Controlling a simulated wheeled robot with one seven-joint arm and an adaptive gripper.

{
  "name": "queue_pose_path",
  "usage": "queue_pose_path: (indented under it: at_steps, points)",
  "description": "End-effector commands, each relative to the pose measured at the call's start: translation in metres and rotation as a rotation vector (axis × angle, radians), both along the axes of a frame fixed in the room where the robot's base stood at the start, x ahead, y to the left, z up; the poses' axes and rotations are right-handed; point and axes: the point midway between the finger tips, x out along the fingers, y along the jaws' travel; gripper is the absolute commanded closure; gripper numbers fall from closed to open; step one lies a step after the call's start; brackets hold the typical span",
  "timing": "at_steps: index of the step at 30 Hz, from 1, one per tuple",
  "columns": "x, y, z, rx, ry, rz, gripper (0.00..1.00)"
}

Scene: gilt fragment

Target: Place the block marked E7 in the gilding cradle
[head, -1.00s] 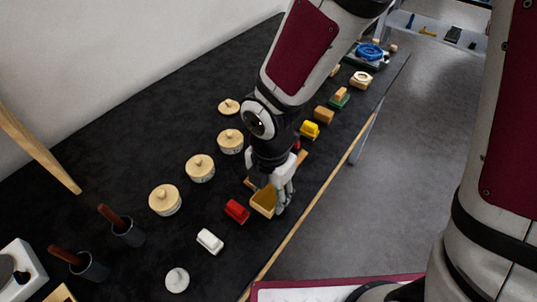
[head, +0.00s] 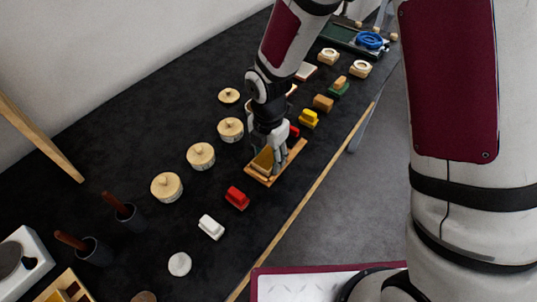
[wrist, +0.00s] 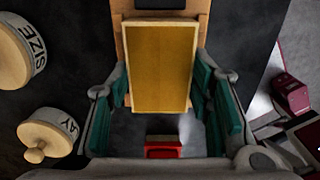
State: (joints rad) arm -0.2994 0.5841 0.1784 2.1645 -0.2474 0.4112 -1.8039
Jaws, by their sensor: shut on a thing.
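A block with a golden-yellow face (head: 263,160) is held in my gripper (head: 268,150). In the wrist view the block (wrist: 160,65) sits between the teal finger pads of my gripper (wrist: 160,105). No E7 mark is readable on it. The gilding cradle, seemingly the long light-wood tray (head: 292,158), lies under my gripper on the black table. Its wood also shows beyond the block in the wrist view (wrist: 203,12). The block is over the cradle's near-left part; I cannot tell whether it touches it. My fingers and arm hide part of the cradle.
A red block (head: 237,198) and a white one (head: 211,227) stand nearer. Lidded round pots (head: 200,156) line the left side. A red item (head: 293,131) and a yellow block (head: 309,118) stand just beyond the cradle. The wooden table edge (head: 318,192) runs along the right.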

Motion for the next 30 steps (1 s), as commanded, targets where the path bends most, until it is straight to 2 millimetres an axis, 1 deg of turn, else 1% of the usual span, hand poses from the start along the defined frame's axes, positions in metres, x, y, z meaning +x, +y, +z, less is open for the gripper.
queue_pose_path:
  at_steps: [8, 9, 10, 11, 20, 23, 26, 30]
  points:
    - [0.001, 0.0, -0.004, 0.0, 0.0, -0.001, 0.82]
    - [0.0, 0.0, -0.003, 0.001, -0.001, -0.001, 0.45]
    - [0.0, 0.0, -0.003, 0.001, -0.001, -0.001, 0.38]
    - [0.0, 0.0, -0.003, 0.0, 0.0, -0.001, 0.34]
    - [0.0, 0.0, -0.002, 0.0, 0.0, -0.001, 0.34]
    - [0.0, 0.0, 0.003, 0.0, -0.001, -0.001, 0.34]
    - [0.001, 0.0, 0.014, 0.003, -0.003, -0.003, 0.34]
    - [0.002, 0.0, 0.042, 0.003, -0.005, -0.004, 0.34]
